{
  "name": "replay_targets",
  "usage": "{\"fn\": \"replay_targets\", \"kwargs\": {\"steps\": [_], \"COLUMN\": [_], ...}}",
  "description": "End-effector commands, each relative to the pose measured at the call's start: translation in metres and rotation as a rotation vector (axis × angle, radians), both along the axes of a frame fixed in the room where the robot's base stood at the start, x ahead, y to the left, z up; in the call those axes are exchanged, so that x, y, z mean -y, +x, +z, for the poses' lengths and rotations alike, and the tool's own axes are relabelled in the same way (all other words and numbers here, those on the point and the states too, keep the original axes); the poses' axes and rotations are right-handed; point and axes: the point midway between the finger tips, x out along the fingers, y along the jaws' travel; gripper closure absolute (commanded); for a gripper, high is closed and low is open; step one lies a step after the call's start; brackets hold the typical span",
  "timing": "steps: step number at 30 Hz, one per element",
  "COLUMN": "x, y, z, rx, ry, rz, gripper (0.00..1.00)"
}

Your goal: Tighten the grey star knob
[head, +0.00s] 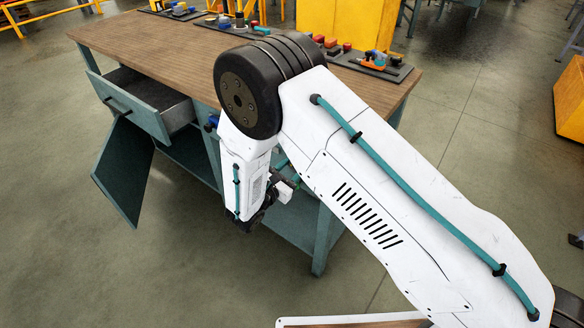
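I cannot make out a grey star knob in the head view; my own arm covers the middle of the workbench and much of its front. My gripper (252,221) is the small dark end of my arm, hanging low in front of the bench. It points down and its fingers are too small and dark to tell apart. I cannot see whether it is open or shut, or whether it touches anything.
The wooden-topped workbench (140,38) has a drawer (135,110) pulled out and a cabinet door (125,170) swung open at its left. Small tools and parts (375,62) lie along its back edge. A yellow cabinet (345,25) stands behind. The floor at left is clear.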

Motion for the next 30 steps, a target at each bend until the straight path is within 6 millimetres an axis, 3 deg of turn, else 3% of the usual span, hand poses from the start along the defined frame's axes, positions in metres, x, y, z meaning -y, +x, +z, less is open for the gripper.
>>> {"fn": "replay_targets", "kwargs": {"steps": [11,30], "x": [-0.0004,0.0003], "y": [-0.0002,-0.0021], "z": [0.0002,-0.0016], "rx": [0.122,0.491], "ry": [0.155,0.631], "rz": [0.002,0.004], "gripper": [0.81,0.81]}}
